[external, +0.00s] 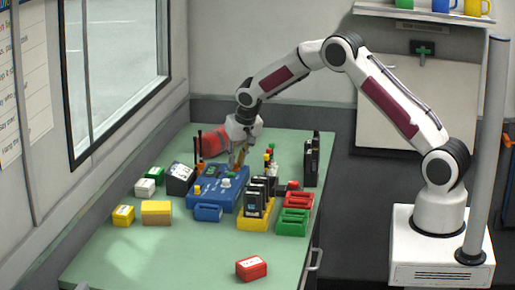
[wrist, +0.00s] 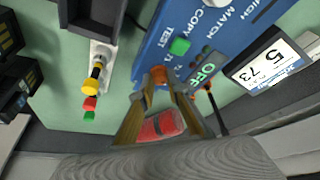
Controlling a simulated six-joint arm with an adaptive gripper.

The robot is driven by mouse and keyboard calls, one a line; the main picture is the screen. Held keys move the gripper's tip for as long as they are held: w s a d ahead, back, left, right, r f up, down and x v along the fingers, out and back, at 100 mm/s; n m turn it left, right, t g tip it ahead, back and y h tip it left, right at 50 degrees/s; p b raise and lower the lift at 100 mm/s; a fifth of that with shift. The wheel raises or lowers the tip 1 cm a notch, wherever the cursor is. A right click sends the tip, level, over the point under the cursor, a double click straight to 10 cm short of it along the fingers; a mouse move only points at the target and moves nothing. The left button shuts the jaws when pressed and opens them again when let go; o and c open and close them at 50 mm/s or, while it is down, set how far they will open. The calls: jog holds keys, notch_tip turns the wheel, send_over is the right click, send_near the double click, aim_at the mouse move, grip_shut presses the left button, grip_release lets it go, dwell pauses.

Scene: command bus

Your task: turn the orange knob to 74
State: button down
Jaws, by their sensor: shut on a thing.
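The orange knob (wrist: 158,75) is on the blue control panel (wrist: 185,25), seen in the wrist view between my fingertips. My gripper (wrist: 158,84) points at the panel and is shut on the knob, a finger on either side. The knob's pointer and scale cannot be made out. In the external view my gripper (external: 238,166) reaches down to the far right part of the blue panel (external: 207,190), and hides the knob. A black display box (external: 181,178) stands left of the panel; its screen (wrist: 272,66) seems to show 5 and 73.
A green button (wrist: 180,46) and a small green readout (wrist: 203,76) lie close to the knob. A red cylinder (external: 210,142) lies behind. The front table (external: 165,255) is mostly clear, with a red box (external: 251,268).

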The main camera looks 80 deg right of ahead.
jog(key=shift+w+a+m+g+h, duration=0.1)
jog(key=shift+m+g+h, duration=0.3)
jog(key=shift+m, duration=1.05)
jog(key=shift+w+m+g+h, duration=0.1)
jog(key=shift+m+g, duration=0.6)
jog(key=shift+m, duration=0.75)
jog(key=c, duration=2)
grip_release()
jog(key=shift+o, duration=0.2)
jog(key=shift+v, duration=1.65)
jog(key=a, duration=0.4)
jog(key=s+a, duration=0.1)
jog(key=a, duration=0.7)
jog(key=shift+s+f, duration=0.15)
jog(key=shift+s, duration=0.05)
